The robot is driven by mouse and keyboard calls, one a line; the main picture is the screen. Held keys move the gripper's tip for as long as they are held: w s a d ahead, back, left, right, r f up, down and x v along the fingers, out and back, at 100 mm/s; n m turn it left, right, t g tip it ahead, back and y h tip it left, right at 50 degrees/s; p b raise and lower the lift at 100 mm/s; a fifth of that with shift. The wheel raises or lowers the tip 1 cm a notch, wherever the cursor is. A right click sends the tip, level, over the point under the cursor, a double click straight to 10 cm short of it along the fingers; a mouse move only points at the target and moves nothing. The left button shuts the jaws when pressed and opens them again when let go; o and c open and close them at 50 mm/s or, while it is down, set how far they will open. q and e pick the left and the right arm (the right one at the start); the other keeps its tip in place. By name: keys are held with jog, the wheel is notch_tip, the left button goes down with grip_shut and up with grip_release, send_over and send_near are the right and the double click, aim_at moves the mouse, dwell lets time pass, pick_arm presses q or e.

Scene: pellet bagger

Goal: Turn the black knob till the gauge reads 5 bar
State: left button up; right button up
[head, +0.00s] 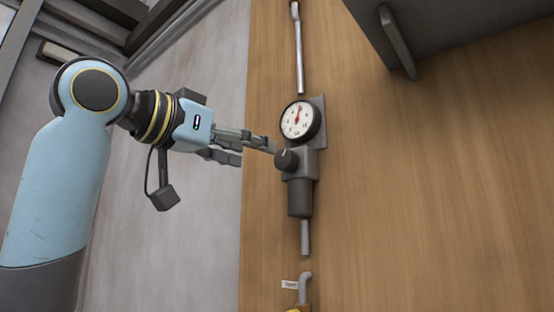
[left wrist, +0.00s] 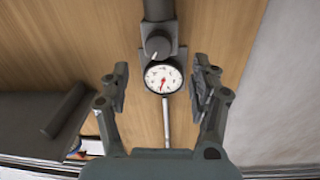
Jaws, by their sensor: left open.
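The black knob (head: 287,159) sits on the front of a grey regulator body (head: 300,190) on a wooden panel. It also shows in the left wrist view (left wrist: 157,45), beyond the fingertips. The round white gauge (head: 298,120) with a red needle is mounted beside the knob; in the left wrist view the gauge (left wrist: 163,78) lies between the fingers in the picture. Its numbers are too small to read. My left gripper (head: 258,150) is open and empty, its fingertips just left of the knob and apparently not around it. My right gripper is in neither view.
A metal pipe (head: 299,50) runs from the gauge end, and another (head: 305,238) leaves the body's other end. A small tagged fitting (head: 304,285) is at the bottom edge. A dark cabinet with a handle (head: 397,42) fills the top right. The wood right of the regulator is clear.

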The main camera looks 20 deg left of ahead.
aim_at(281, 159)
pick_arm(q)
jog(key=x, duration=0.6)
jog(key=shift+w+d+p, duration=0.15)
jog(key=shift+p, duration=0.25)
jog(key=shift+w+d, duration=0.1)
jog(key=shift+w, duration=0.25)
jog(key=shift+w+d, duration=0.1)
jog(key=shift+w, duration=0.2)
jog(key=c, duration=1.2)
jog(key=n+p, duration=0.2)
jog(key=p, duration=0.2)
jog(key=shift+r+n, duration=0.2)
jog(key=shift+n, duration=0.2)
jog(key=shift+f+n, duration=0.15)
jog(key=shift+n, duration=0.35)
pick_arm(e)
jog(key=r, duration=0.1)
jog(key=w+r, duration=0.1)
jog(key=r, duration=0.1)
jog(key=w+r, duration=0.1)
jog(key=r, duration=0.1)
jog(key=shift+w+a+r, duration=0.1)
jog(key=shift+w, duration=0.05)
